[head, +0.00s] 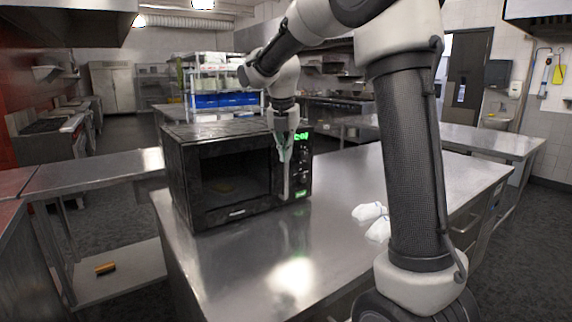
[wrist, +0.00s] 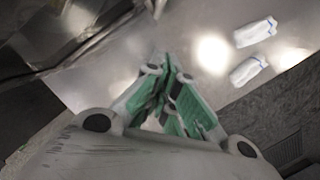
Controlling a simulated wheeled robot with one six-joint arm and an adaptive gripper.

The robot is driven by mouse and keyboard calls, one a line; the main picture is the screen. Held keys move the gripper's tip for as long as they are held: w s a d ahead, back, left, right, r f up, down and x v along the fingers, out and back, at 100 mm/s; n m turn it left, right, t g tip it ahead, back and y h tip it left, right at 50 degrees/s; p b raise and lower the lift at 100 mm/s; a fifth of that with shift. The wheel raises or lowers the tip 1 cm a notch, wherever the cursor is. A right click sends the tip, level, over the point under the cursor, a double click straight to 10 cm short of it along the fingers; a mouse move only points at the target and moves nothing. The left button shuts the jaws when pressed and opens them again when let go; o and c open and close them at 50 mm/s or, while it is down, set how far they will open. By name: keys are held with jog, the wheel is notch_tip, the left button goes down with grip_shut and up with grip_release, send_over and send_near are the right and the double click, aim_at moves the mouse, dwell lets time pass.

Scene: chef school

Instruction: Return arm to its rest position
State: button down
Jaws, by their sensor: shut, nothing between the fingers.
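My arm reaches out over the steel counter (head: 335,210). My gripper (head: 285,160) hangs pointing down in front of the black microwave (head: 230,180), near the right side of its door by the handle. In the wrist view my gripper (wrist: 165,62) has its green-padded fingers together with nothing between them. Bare counter (wrist: 190,25) lies below the fingers. I cannot tell whether the gripper touches the microwave.
Two white bundles (head: 370,211) lie on the counter near my arm's base; they also show in the wrist view (wrist: 255,31). A wire shelf with blue bins (head: 222,100) stands behind the microwave. A brown item (head: 106,268) lies on a low shelf at left.

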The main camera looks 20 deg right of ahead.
jog(key=s+d+f+m+t+y, duration=0.1)
jog(key=s+d+f+m+t, duration=0.1)
jog(key=s+m, duration=2.6)
jog(key=s, duration=0.4)
jog(key=shift+s+f+m+y, duration=0.2)
jog(key=shift+m+y, duration=0.1)
jog(key=shift+d, duration=0.1)
